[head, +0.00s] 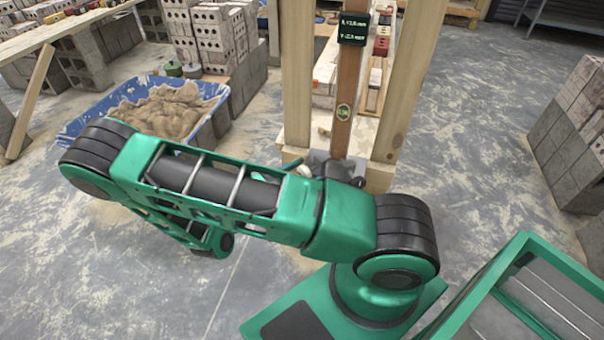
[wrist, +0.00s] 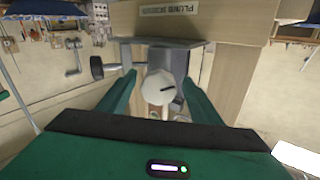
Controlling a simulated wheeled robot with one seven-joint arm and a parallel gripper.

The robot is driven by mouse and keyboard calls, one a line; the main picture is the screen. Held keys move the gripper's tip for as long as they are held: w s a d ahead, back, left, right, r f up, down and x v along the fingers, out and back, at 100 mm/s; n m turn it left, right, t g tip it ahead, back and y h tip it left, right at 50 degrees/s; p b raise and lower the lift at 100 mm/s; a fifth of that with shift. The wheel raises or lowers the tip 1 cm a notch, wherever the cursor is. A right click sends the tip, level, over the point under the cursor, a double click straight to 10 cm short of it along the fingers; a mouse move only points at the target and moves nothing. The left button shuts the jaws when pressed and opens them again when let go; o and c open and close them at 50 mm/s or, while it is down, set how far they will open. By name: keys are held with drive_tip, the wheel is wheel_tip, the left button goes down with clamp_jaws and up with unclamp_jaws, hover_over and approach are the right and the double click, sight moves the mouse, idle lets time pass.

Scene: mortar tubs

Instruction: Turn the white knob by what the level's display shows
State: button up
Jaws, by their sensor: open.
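The white knob (wrist: 157,92) is round, with a dark mark pointing right in the wrist view. It sits on a grey bracket (wrist: 170,58). My gripper (wrist: 160,98) is open, one green finger on each side of the knob; I cannot tell whether they touch it. The level's small black display (head: 354,28) is high on a brown upright piece (head: 343,85) in the head view. It shows two lines of green text, an X and a Y value in mm; the digits are too small to read surely. My arm largely hides the knob area in the head view.
A black knob (wrist: 97,67) projects left of the bracket. Light timber posts (head: 298,70) flank the upright. A label reading "PLUMB STATION" (wrist: 168,8) is above. A blue tub of mortar (head: 215,90) stands left, and grey blocks (head: 570,135) right.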

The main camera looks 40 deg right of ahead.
drive_tip(key=c, duration=1.1)
drive_tip(key=shift+o, duration=0.2)
drive_tip(key=shift+w+n, duration=0.1)
drive_tip(key=shift+n, duration=1.7)
drive_tip(key=shift+a, duration=0.1)
drive_tip(key=o, duration=1.1)
drive_tip(key=shift+c, duration=0.2)
